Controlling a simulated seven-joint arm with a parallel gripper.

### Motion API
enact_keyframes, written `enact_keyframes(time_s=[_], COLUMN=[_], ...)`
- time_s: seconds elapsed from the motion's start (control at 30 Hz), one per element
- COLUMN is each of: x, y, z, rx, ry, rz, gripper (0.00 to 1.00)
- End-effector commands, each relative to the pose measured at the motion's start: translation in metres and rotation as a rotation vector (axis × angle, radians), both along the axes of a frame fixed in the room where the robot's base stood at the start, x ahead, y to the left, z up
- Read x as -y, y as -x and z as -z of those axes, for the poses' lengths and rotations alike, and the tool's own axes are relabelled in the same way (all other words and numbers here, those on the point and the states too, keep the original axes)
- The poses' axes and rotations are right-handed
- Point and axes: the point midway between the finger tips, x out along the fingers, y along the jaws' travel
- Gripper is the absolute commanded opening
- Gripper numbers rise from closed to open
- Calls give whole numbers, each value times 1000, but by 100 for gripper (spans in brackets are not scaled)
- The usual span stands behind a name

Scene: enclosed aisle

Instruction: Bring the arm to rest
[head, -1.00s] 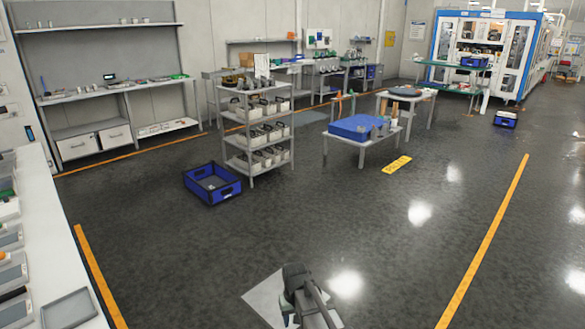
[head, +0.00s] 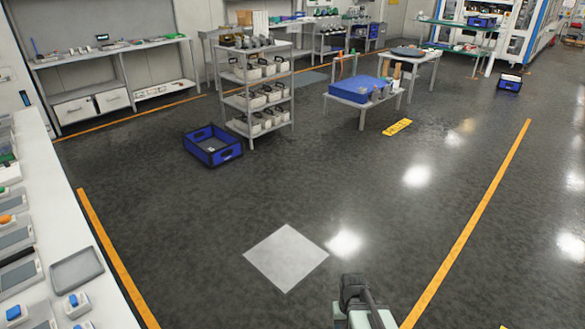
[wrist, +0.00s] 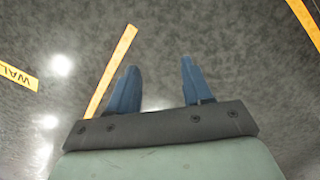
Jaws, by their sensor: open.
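My gripper shows in the wrist view (wrist: 156,88), its two blue fingers apart with nothing between them. In the head view, part of my arm shows at the bottom edge, right of the pale floor square (head: 286,257); the fingers cannot be made out there.
A white bench (head: 92,298) with trays runs along the left. A blue crate (head: 212,146) sits on the floor beside a grey shelf rack (head: 258,92). A table with a blue tray (head: 360,89) stands farther back.

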Motion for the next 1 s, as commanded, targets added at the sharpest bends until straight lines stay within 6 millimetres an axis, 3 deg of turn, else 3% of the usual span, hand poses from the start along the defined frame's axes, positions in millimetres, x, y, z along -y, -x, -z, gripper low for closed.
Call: enact_keyframes(time_s=[0.5, 0.8, 1.0], x=[0, 0, 0], y=[126, 204, 238], z=[95, 133, 146], rx=[-256, -398, -458], ry=[0, 0, 0], rz=[2, 3, 4], gripper=[50, 50, 50])
